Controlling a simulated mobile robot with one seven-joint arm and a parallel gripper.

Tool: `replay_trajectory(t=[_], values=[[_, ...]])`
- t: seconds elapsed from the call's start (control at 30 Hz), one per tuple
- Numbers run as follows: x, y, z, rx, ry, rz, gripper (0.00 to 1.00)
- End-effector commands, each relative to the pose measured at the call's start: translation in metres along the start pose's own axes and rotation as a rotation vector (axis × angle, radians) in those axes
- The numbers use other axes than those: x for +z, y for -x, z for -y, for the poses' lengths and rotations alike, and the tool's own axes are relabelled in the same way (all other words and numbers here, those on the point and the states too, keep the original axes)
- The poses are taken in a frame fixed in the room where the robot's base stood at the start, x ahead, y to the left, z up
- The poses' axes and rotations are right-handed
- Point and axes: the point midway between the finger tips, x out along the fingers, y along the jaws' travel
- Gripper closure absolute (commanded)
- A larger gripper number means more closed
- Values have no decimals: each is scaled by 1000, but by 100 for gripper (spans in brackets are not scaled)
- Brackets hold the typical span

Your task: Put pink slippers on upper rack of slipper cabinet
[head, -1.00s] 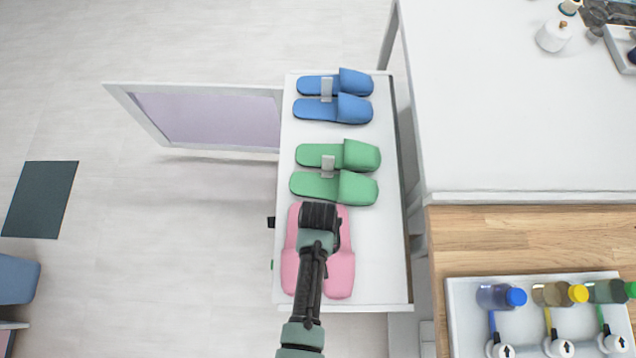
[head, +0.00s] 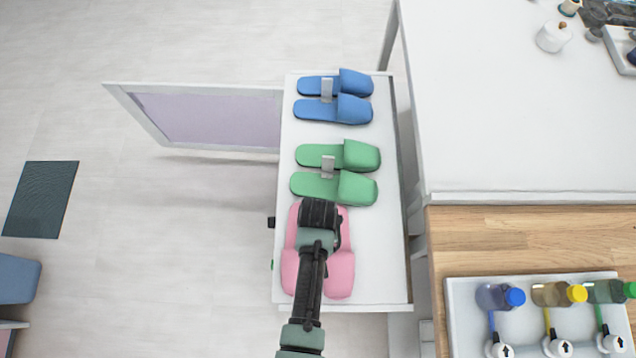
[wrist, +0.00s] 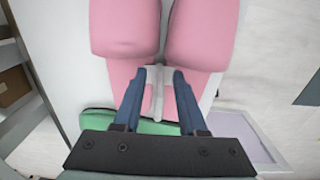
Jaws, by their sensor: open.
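The pink slippers (head: 341,272) lie side by side on the white top of the slipper cabinet (head: 391,250), at its near end. My arm hides part of them in the head view. In the wrist view the pink slippers (wrist: 205,30) fill the upper middle, with a pale clip between them. My gripper (wrist: 157,75) is open, its two blue fingers apart on either side of the clip. I cannot tell whether the fingers touch it. The fingertips are hidden in the head view.
Green slippers (head: 350,188) and blue slippers (head: 350,108) lie farther back on the cabinet top, each pair with a pale clip. A cabinet door (head: 205,118) stands open to the left. A white table (head: 520,120) and a wooden counter (head: 520,235) stand to the right.

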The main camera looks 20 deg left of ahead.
Motion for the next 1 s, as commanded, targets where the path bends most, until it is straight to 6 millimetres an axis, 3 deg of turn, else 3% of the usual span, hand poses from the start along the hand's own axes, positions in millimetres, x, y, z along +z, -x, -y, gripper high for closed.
replay_trajectory(t=[0.4,0.77,0.87,0.97,1.0], values=[[0,84,0,0,-1,-3,59],[-5,109,-1,2,-3,-18,59],[-34,128,-6,11,-16,-117,59],[-89,174,-19,33,-43,-317,59],[-114,201,-26,45,-56,-420,59]])
